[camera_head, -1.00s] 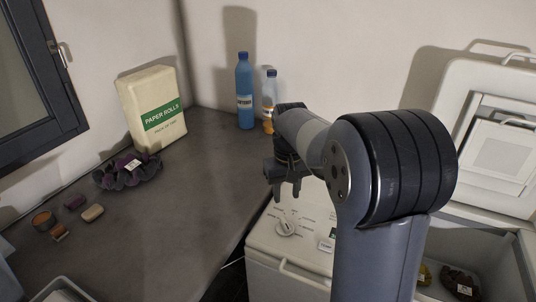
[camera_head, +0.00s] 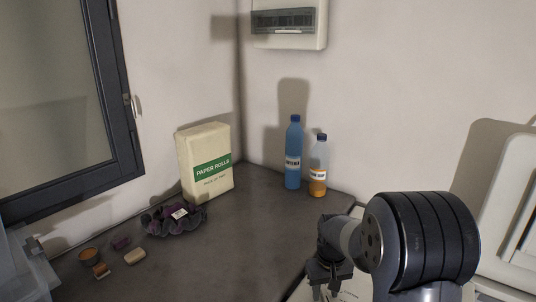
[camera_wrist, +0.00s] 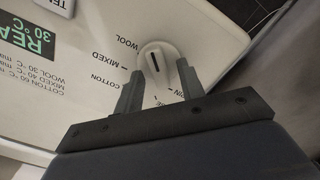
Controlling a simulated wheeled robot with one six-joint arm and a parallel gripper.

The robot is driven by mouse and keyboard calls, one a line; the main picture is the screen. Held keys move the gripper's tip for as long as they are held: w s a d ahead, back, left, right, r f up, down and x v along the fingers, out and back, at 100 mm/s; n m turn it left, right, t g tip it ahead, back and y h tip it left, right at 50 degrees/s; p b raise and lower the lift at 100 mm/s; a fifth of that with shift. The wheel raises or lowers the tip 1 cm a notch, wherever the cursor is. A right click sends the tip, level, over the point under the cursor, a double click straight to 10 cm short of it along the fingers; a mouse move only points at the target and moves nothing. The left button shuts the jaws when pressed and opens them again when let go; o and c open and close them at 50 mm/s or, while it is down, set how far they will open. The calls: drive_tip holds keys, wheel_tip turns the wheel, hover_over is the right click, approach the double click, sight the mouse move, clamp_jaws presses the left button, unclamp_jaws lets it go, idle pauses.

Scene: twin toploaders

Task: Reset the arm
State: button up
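My arm stands at the lower right of the head view, with my gripper (camera_head: 328,284) pointing down over the front of a white toploader (camera_head: 352,287). In the wrist view my gripper (camera_wrist: 160,88) has its two fingers apart with nothing held between them. The white program dial (camera_wrist: 158,60) of the toploader lies just beyond the fingertips, at the gap between them. Whether the fingers touch the dial I cannot tell. Printed labels such as MIXED, WOOL and COTTON surround the dial.
A grey counter (camera_head: 240,240) holds a paper rolls pack (camera_head: 206,163), dark laundry (camera_head: 172,220), a blue bottle (camera_head: 293,155), an orange-filled bottle (camera_head: 318,168) and several small items. A raised white lid (camera_head: 515,215) is at the right. A wall box (camera_head: 290,24) hangs above.

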drive_tip(key=shift+r, duration=0.2)
wheel_tip(320, 180, up, 10)
wheel_tip(320, 180, down, 10)
drive_tip(key=shift+f, duration=0.15)
drive_tip(key=n, duration=0.8)
drive_tip(key=shift+s+a, duration=0.1)
idle(0.4)
idle(0.5)
